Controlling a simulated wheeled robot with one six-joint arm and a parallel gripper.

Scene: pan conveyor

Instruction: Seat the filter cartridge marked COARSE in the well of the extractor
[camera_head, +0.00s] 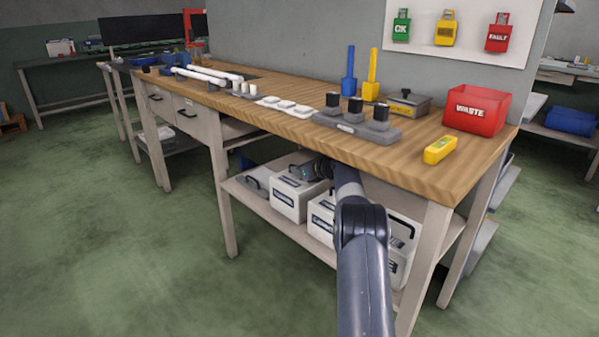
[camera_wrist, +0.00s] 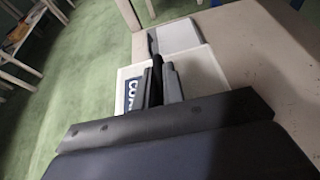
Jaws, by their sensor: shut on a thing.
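In the wrist view my gripper (camera_wrist: 160,72) is shut on the dark handle of a white box-shaped cartridge (camera_wrist: 203,78). Its blue label shows the letters "CO", with the rest cut off by my gripper. In the head view my gripper (camera_head: 312,172) is low under the worktop, at the top of a white cartridge (camera_head: 299,205) at the lower shelf. Its label is too small to read. I cannot tell whether the held cartridge touches the shelf. I cannot identify the extractor or its well in these frames.
More white labelled cartridges (camera_head: 320,222) stand on the lower shelf (camera_head: 262,208), close beside my arm. The wooden worktop (camera_head: 440,176) is just above my gripper, with table legs (camera_head: 224,200) at either side. The green floor to the left is clear.

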